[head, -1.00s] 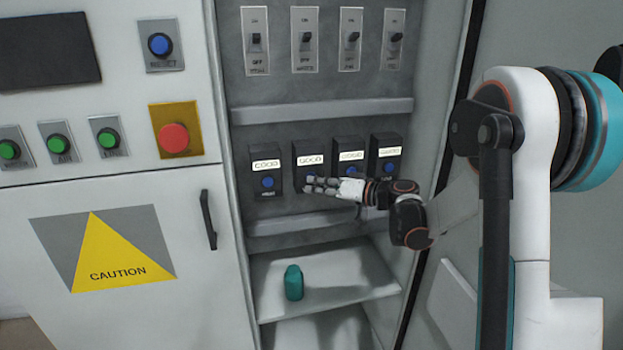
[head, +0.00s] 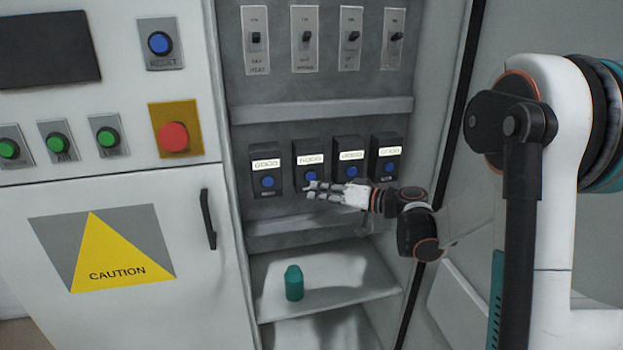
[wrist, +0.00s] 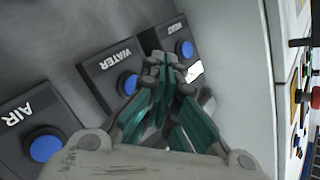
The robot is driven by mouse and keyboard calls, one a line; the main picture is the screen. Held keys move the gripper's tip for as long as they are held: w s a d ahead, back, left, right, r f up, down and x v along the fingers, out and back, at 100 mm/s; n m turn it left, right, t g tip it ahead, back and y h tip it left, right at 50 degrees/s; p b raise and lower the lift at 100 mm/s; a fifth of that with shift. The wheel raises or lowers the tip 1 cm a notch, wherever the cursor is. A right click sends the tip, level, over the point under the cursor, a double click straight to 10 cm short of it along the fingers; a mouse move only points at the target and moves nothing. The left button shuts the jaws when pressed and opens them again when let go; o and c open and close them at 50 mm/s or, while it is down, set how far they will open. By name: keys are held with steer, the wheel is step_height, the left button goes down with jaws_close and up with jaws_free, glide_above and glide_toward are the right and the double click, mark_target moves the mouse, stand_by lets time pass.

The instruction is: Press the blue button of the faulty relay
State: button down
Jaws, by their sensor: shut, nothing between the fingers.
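Several black relay boxes sit in a row in the open cabinet, each with a pale display and a blue button. In the head view they are the leftmost relay (head: 266,168), the second relay (head: 309,161), the third relay (head: 347,157) and the rightmost relay (head: 386,154). The display text is too blurred to tell which is faulty. My gripper (head: 309,190) is shut and empty, just below the second relay's button (head: 310,176). In the wrist view, my fingertips (wrist: 163,68) are between the WATER button (wrist: 128,85) and another relay's button (wrist: 184,49); contact cannot be told.
Toggle switches (head: 304,38) line the cabinet above the relays. A teal bottle-like object (head: 294,283) stands on the shelf below. The left panel carries a red button (head: 173,136), several green buttons and a blue RESET button (head: 160,43). A black door handle (head: 208,218) sticks out.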

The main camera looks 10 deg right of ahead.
steer(key=s, duration=0.3)
stand_by(0.6)
